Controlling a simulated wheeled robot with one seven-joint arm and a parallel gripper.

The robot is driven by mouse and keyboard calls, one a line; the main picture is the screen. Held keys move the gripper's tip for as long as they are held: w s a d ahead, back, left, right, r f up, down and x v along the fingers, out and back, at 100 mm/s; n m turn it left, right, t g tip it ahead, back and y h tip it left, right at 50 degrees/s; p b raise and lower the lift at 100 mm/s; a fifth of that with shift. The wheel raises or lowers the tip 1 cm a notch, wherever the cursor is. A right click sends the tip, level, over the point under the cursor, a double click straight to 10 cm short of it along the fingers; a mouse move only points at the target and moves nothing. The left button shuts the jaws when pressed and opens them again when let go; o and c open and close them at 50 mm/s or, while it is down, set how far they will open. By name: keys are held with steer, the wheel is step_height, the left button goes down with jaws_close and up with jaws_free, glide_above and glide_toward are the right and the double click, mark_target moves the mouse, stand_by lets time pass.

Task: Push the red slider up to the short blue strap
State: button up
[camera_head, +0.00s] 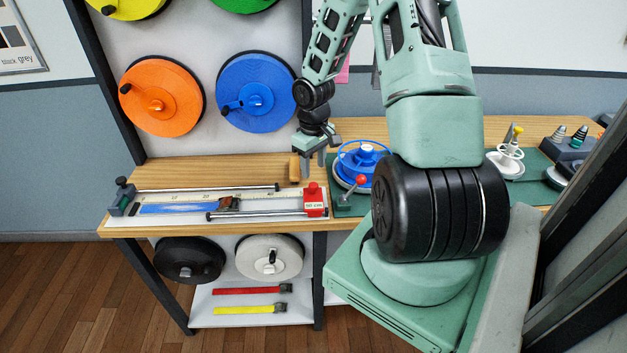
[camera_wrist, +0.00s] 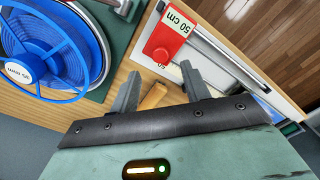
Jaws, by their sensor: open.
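The red slider (camera_head: 314,200) stands at the right end of the measuring board (camera_head: 270,201), with a "50 cm" label on it. In the wrist view the slider (camera_wrist: 168,36) is just ahead of the fingertips. The short blue strap (camera_head: 178,208) lies flat toward the board's left end, a brown-and-dark clasp at its right end. A wide gap separates strap and slider. My gripper (camera_head: 313,170) is open above the bench, behind the slider and apart from it. In the wrist view my open gripper (camera_wrist: 160,76) shows its fingers spread, with nothing held.
A small wooden piece (camera_head: 294,167) is beside my gripper. Metal rods (camera_head: 265,213) run along the board. A grey clamp (camera_head: 123,198) closes its left end. A blue handwheel (camera_head: 362,155) and a red-knobbed lever (camera_head: 361,181) stand to the right. Strap reels hang behind.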

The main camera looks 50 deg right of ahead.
mark_target(314, 184)
step_height(314, 184, down, 6)
steer(key=shift+f, duration=0.1)
stand_by(0.4)
jaws_close()
steer(key=w+a+b, duration=0.1)
steer(key=w+a, duration=0.3)
steer(key=w, duration=0.1)
steer(key=w+a, duration=0.5)
steer(key=w+a+b, duration=0.1)
steer(key=w+a, duration=0.3)
steer(key=w, duration=0.1)
steer(key=shift+w+a+b, duration=0.15)
steer(key=shift+w+b, duration=0.1)
steer(key=shift+b, duration=0.1)
jaws_free()
step_height(314, 184, up, 18)
steer(key=b, duration=0.3)
steer(key=shift+f, duration=0.2)
